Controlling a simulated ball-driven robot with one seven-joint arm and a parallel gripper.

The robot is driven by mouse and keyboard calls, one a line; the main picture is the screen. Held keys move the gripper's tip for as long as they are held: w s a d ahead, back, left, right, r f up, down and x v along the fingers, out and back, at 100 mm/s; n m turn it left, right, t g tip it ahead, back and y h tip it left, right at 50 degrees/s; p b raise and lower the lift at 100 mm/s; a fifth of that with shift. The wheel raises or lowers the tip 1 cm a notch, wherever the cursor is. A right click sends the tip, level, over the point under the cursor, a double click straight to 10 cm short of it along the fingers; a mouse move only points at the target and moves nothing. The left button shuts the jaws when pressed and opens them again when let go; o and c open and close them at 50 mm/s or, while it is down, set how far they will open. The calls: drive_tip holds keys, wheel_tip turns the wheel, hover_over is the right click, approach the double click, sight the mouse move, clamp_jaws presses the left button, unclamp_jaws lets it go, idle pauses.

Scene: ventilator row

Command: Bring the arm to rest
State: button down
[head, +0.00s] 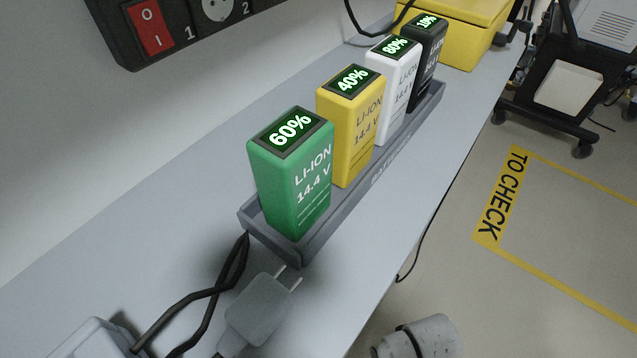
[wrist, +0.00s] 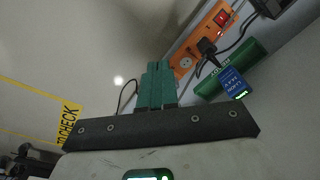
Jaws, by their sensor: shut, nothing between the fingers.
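My gripper (wrist: 158,66) shows in the wrist view as two teal fingers pressed together. It is shut and empty, above a dark bar at the hand. No surface or object touches the fingertips in that view. In the head view the gripper cannot be seen. A pale rounded piece with a dark ring (head: 425,338) shows at the bottom edge there, which looks like a part of my arm, over the floor beside the counter.
The counter (head: 130,265) carries a grey tray (head: 318,241) with green (head: 290,185), yellow (head: 350,125), white and black batteries. A grey plug (head: 258,308) lies in front. In the wrist view are an orange power strip (wrist: 196,48), green tray (wrist: 218,82) and blue battery (wrist: 236,83).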

drive_tip(key=s+d+r+m, duration=0.2)
drive_tip(key=s+d+r, duration=0.5)
drive_tip(key=d+r, duration=0.3)
wheel_tip(320, 180, up, 24)
drive_tip(key=p, duration=2.2)
drive_tip(key=shift+a+f, duration=0.15)
drive_tip(key=shift+a, duration=0.25)
drive_tip(key=shift+s, duration=0.1)
